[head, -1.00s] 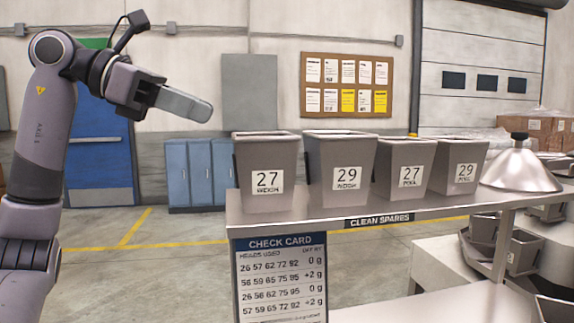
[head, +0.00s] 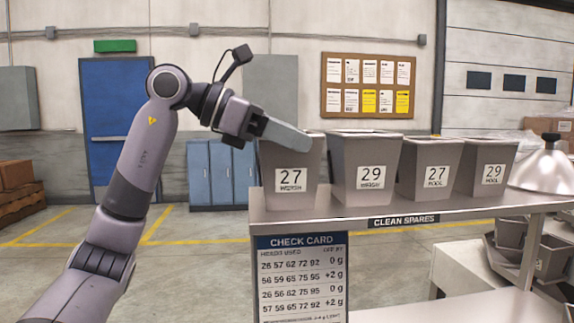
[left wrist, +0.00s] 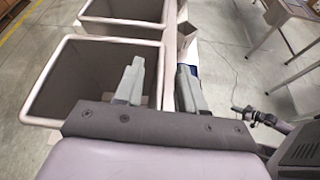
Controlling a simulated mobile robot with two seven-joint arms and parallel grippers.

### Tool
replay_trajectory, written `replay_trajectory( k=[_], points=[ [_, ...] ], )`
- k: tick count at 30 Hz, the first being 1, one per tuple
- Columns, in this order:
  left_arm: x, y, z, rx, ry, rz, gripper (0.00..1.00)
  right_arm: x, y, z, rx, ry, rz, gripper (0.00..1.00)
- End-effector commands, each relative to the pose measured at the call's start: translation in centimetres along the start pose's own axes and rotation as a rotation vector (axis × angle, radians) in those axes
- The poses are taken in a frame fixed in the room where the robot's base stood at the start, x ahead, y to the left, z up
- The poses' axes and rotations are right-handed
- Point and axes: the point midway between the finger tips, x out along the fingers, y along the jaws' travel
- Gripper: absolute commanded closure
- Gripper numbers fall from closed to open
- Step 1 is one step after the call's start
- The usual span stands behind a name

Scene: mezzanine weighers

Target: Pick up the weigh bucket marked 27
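The weigh bucket marked 27 (head: 292,182) is a grey, open-topped, tapered box at the left end of the shelf (head: 420,208). Its label reads 27 WEIGH. My left gripper (head: 285,135) is at its top, one finger crossing in front of the upper rim in the head view. In the left wrist view, the open gripper (left wrist: 160,85) has one finger over the opening of the near bucket (left wrist: 75,75) and the other outside its right-hand wall. The fingers look apart, with nothing gripped. Whether they touch the wall cannot be told. My right gripper is not visible.
Beside it stand a bucket marked 29 WEIGH (head: 366,182), a second 27 marked POOL (head: 428,170) and a 29 POOL bucket (head: 485,168). A shiny cone (head: 542,172) sits at the right end. A check card (head: 300,280) hangs below the shelf's left end.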

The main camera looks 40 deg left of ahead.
Motion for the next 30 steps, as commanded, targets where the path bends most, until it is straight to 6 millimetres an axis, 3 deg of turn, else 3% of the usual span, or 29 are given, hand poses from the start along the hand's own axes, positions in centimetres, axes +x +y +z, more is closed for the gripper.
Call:
replay_trajectory(
  k=[6, 8, 10, 30],
  points=[
    [0.10, 0.00, -0.01, 0.000, 0.000, 0.000, 0.61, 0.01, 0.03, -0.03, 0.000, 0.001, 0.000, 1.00],
    [0.09, 0.00, 0.00, 0.000, 0.000, 0.000, 0.77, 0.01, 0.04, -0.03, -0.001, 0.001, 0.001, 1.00],
    [0.08, 0.00, 0.00, 0.000, 0.000, 0.000, 1.00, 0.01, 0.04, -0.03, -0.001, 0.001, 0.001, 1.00],
    [0.02, -0.01, 0.02, 0.000, -0.001, 0.000, 1.00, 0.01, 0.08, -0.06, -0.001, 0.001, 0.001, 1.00]
  ],
)
